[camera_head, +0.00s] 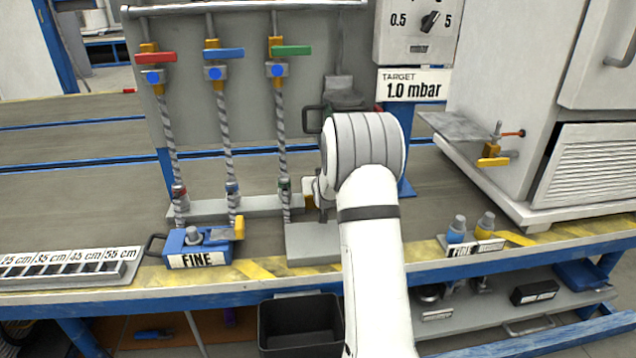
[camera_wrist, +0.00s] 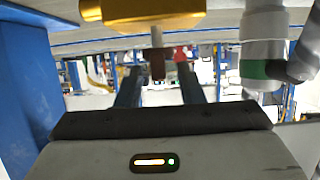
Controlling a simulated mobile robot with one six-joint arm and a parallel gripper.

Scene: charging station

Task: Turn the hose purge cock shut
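A brass-yellow cock body (camera_wrist: 140,12) fills the top of the wrist view, with a pale stem and a brown end piece (camera_wrist: 158,65) below it. This looks like the purge cock; its label and lever position cannot be read. In the head view a small yellow part (camera_head: 308,190) shows just left of my arm and may be the same cock. My gripper (camera_wrist: 160,88) has its two dark fingers apart, and the brown end piece appears in the gap between them. Contact cannot be told. In the head view my arm mostly hides the gripper.
A green-banded hose fitting (camera_wrist: 255,69) stands close right in the wrist view, a blue post (camera_wrist: 27,75) left. Three braided hoses hang from red (camera_head: 155,57), blue (camera_head: 223,54) and green (camera_head: 291,50) handles.

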